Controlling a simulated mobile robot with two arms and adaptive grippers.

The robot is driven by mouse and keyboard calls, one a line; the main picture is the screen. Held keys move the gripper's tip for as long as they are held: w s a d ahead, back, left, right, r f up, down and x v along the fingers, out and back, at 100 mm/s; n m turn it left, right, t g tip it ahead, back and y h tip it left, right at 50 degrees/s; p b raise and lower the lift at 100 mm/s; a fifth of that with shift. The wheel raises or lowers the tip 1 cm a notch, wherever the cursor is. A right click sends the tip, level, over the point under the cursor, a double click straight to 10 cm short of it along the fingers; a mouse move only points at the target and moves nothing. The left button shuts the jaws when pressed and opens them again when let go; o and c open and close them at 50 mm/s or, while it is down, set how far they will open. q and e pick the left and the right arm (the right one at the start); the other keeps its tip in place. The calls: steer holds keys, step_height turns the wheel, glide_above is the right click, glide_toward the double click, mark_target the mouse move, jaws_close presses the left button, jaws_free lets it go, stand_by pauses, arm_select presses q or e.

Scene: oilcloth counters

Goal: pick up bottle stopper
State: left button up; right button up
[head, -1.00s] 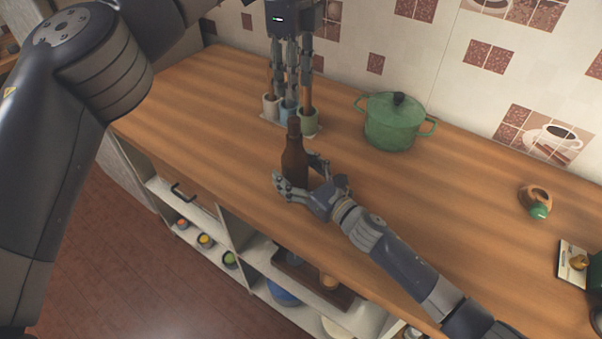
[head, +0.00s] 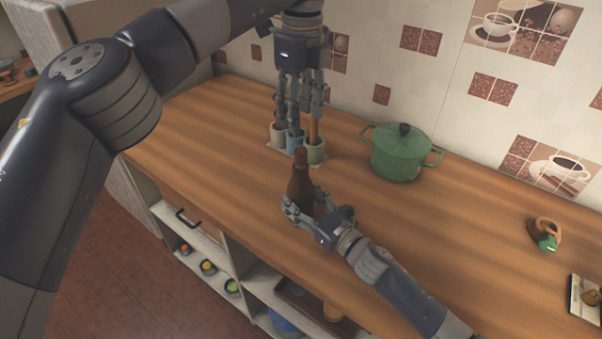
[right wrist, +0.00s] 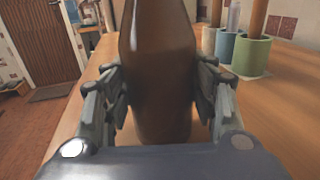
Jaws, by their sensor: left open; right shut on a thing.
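A brown bottle (head: 300,183) stands upright on the wooden counter in the head view. Its top (head: 300,154) is a darker brown, and I cannot tell whether that is a separate stopper. My right gripper (head: 308,211) is shut around the bottle's lower body. In the right wrist view the bottle (right wrist: 163,70) fills the middle between the fingers, and its top is cut off. My left gripper (head: 299,112) is open, pointing down above and behind the bottle, in front of or over the cups there.
Several small cups hold wooden sticks, with a green cup (head: 315,151) nearest the bottle. A green pot (head: 399,156) stands to the right. A brown and green object (head: 545,233) lies farther right. The counter (head: 440,230) is clear between. Open shelves are below the front edge.

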mark_target(301, 148)
arm_select(q)
steer(key=m, duration=0.6)
steer(key=shift+s+f+t+y, duration=0.1)
steer(key=shift+s+t+y, duration=0.2)
steer(key=shift+t, duration=0.1)
steer(key=m, duration=0.5)
steer(key=shift+s+m+t, duration=0.2)
steer(key=shift+m+t, duration=0.1)
steer(key=shift+m, duration=0.1)
steer(key=s+m+t, duration=0.2)
steer(key=m+t, duration=0.1)
steer(key=m, duration=1.3)
steer(key=s+m+t, duration=0.2)
steer(key=m, duration=1.5)
steer(key=x, duration=0.5)
steer(key=shift+d+f, duration=0.15)
steer(key=shift+f, duration=0.15)
steer(key=shift+s+x, duration=0.2)
steer(key=shift+x, duration=2.5)
steer(key=shift+d+f, duration=0.1)
steer(key=shift+d, duration=0.1)
steer(key=c, duration=0.9)
